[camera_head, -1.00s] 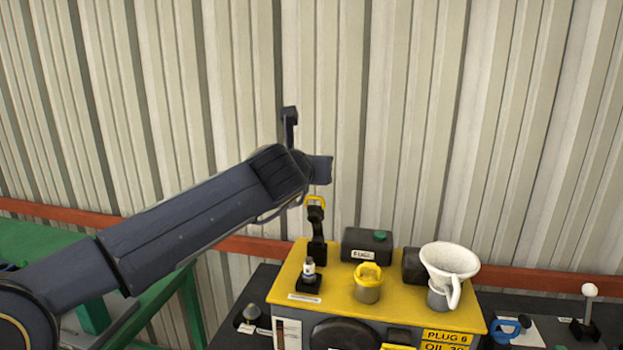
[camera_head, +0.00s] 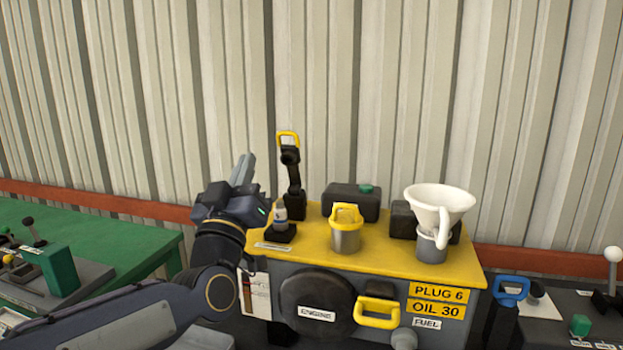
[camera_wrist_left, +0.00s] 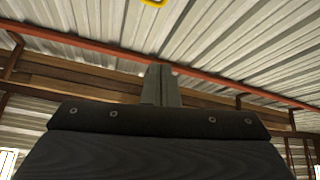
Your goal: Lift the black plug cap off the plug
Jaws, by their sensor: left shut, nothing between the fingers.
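My right gripper is not in view.
A green bench (camera_head: 110,222) is at left. The corrugated wall (camera_head: 400,100) is behind.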

